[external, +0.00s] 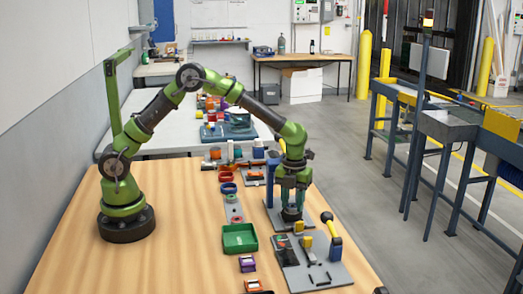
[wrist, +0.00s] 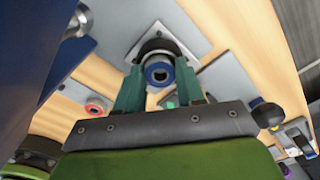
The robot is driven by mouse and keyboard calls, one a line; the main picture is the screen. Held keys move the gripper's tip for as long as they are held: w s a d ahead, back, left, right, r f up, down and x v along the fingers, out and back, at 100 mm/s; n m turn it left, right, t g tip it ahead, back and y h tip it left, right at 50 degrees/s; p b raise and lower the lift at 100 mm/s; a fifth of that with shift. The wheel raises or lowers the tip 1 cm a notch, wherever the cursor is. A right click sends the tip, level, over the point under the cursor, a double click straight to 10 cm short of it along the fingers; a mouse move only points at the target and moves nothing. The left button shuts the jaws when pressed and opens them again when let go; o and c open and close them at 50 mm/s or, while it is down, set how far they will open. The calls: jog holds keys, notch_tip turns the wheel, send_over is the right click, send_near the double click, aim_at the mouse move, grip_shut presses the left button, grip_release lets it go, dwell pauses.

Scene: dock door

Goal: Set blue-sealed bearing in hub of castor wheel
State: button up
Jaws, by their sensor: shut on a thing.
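My gripper (external: 292,198) points straight down over the grey plate at the right side of the wooden table. In the wrist view its two teal fingers (wrist: 159,80) are shut on the blue-sealed bearing (wrist: 158,72), a metal ring with a blue face and a dark centre. The castor wheel (external: 291,214) is a dark round part low under the fingers, and its dark rim also shows behind the bearing in the wrist view (wrist: 155,45). The bearing and fingers hide most of the hub. I cannot tell whether the bearing touches the hub or is inside it.
A blue post (external: 270,178) stands close left of my gripper. A green tray (external: 240,238) is at the front left. Red and blue rings (external: 228,188) lie left on a grey strip. Bare wood lies near my base.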

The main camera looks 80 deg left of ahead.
jog(key=o, duration=1.3)
jog(key=shift+o, duration=0.2)
notch_tip(320, 180, up, 8)
dwell(0.4)
dwell(0.5)
